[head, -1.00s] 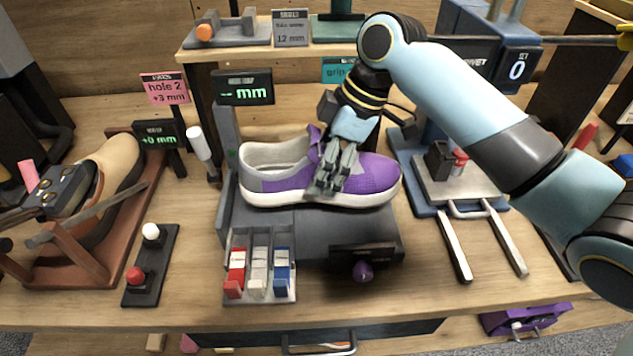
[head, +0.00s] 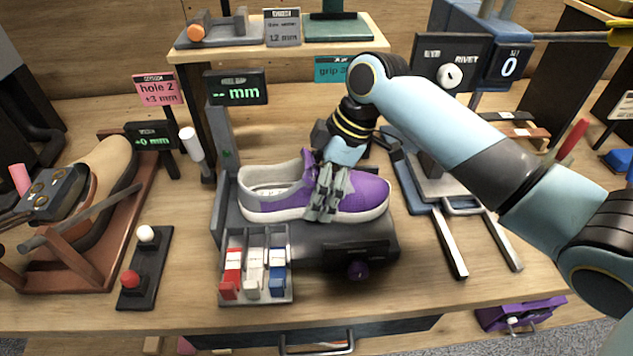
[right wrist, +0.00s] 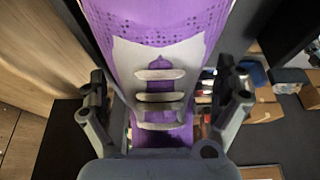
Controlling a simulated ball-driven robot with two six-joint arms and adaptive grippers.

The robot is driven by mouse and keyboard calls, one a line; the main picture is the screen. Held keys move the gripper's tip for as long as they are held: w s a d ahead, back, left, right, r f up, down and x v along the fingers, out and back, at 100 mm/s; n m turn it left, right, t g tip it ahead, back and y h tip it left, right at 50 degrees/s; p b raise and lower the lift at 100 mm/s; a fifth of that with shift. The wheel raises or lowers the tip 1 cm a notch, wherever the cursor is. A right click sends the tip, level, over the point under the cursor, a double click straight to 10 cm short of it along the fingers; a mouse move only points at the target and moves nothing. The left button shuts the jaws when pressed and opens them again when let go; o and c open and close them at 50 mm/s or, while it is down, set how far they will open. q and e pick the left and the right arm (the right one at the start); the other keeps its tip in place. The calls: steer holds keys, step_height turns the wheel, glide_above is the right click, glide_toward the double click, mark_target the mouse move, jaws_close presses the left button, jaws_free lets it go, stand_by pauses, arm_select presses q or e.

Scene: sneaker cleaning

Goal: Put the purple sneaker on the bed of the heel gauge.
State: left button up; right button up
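The purple sneaker (head: 356,193), with a grey heel and white sole, is level over the dark bed (head: 310,238) of the heel gauge, toe to the right. Whether its sole touches the bed is hard to tell. The heel is near the gauge's upright at the left; the gauge display (head: 236,87) reads "-- mm". My right gripper (head: 325,205) is shut on the sneaker around its midfoot. In the right wrist view its fingers (right wrist: 168,105) flank the purple upper (right wrist: 160,25) and the laces. My left gripper is not in view.
A rack of red, white and blue pieces (head: 254,275) stands at the gauge's front. A tan shoe on a brown stand (head: 75,270) and a two-button box (head: 146,265) are at the left. A rivet press (head: 480,62) is at the right. A shelf (head: 280,50) stands behind.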

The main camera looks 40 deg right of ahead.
steer(key=v, duration=0.7)
steer(key=shift+r, duration=0.35)
steer(key=shift+s+d, duration=0.1)
steer(key=shift+d, duration=0.05)
